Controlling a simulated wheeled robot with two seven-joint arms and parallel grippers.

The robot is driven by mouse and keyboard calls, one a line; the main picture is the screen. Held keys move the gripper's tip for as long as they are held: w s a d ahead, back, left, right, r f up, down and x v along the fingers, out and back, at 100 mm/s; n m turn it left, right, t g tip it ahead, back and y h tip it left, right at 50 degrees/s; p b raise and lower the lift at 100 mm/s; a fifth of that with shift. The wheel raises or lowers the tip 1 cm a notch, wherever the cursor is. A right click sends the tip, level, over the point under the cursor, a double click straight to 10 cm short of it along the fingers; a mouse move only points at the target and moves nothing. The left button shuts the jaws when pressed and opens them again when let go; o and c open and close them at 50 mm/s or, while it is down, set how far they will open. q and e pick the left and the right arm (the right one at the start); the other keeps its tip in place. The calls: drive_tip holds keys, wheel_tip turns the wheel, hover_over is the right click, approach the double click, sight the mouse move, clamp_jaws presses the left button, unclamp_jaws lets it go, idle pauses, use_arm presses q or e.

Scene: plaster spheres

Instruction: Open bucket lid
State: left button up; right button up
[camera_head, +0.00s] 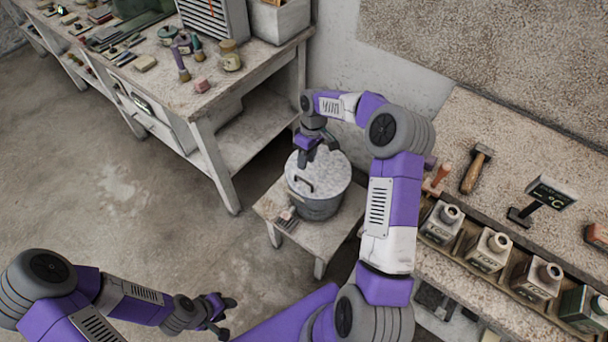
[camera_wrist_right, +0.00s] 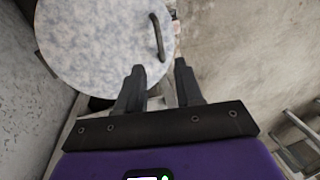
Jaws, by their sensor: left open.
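A grey metal bucket (camera_head: 318,206) stands on a low stool (camera_head: 268,208). Its round, mottled pale lid (camera_head: 328,172) lies on top, with a dark arched handle (camera_head: 304,184) near the edge. The lid (camera_wrist_right: 95,45) and its handle (camera_wrist_right: 157,37) also show in the right wrist view. My right gripper (camera_head: 307,154) is above the lid, pointing down. In the right wrist view its two fingers (camera_wrist_right: 160,78) are apart with nothing between them, and the handle is beyond their tips. My left gripper (camera_head: 225,313) is open and empty at the lower left, over the floor.
A workbench (camera_head: 178,95) with tools and jars stands at the upper left. Small items (camera_head: 286,217) lie on the stool. The floor at left is clear.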

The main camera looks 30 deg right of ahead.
drive_tip(key=b, duration=0.2)
hover_over(304, 184)
wheel_tip(304, 184, down, 7)
drive_tip(key=shift+f, duration=0.1)
drive_tip(key=shift+c, duration=0.2)
clamp_jaws()
idle(1.2)
